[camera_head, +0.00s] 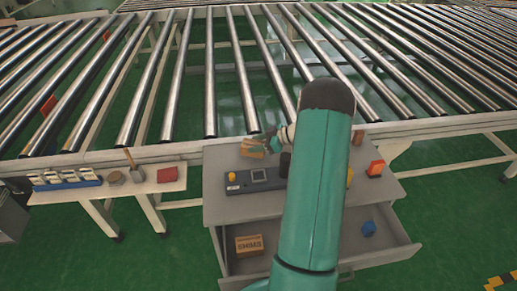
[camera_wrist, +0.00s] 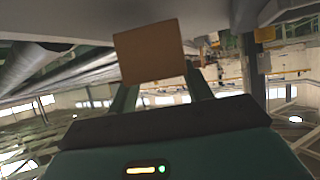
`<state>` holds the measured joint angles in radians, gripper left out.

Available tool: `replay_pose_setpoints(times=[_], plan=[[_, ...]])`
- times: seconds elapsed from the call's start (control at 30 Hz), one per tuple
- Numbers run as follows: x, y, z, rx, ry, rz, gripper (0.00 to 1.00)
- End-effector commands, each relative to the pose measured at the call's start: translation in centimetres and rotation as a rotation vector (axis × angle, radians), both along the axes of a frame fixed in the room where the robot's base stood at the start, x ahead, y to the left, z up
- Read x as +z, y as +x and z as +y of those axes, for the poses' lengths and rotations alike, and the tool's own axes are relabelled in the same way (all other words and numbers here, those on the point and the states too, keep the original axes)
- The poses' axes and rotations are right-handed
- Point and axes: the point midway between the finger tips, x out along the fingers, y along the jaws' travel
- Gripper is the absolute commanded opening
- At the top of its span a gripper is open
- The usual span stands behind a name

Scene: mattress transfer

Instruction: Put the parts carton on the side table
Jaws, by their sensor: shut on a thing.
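A small plain brown carton (camera_head: 252,148) shows at the end of my arm, over the back of the grey cabinet top. It also shows in the wrist view (camera_wrist: 150,52), between the fingers of my gripper (camera_wrist: 160,78). My gripper (camera_head: 268,142) is shut on this carton; my arm hides part of it in the head view. I cannot tell whether the carton touches the cabinet top. A second brown carton (camera_head: 249,245), with dark print, lies in the open drawer. The pale side table (camera_head: 142,187) stands to the left of the cabinet.
The side table holds a blue rack (camera_head: 65,180), a small brown block (camera_head: 116,178), a wooden-handled tool (camera_head: 130,160) and a red block (camera_head: 167,174). A roller conveyor (camera_head: 210,90) runs behind. The drawer holds a blue block (camera_head: 369,228).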

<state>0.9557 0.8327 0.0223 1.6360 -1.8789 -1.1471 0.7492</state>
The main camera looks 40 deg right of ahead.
Motion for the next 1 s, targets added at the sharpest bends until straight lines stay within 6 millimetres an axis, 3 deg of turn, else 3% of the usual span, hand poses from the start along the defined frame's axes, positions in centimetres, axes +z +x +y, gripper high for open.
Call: replay_pose_setpoints(times=[0.17, 0.5, 0.53, 0.63, 1.0], plan=[[-2.3, 0.1, 0.0, -0.002, 0.002, 0.000, 0.19], [-2.6, 0.2, 0.1, -0.001, 0.001, -0.001, 0.19], [-2.6, 0.2, 0.0, -0.001, 0.000, 0.000, 0.54], [-2.6, 0.2, 0.0, -0.001, 0.000, 0.000, 0.72], [-2.2, 0.0, -0.1, -0.002, 0.000, 0.000, 0.72]])
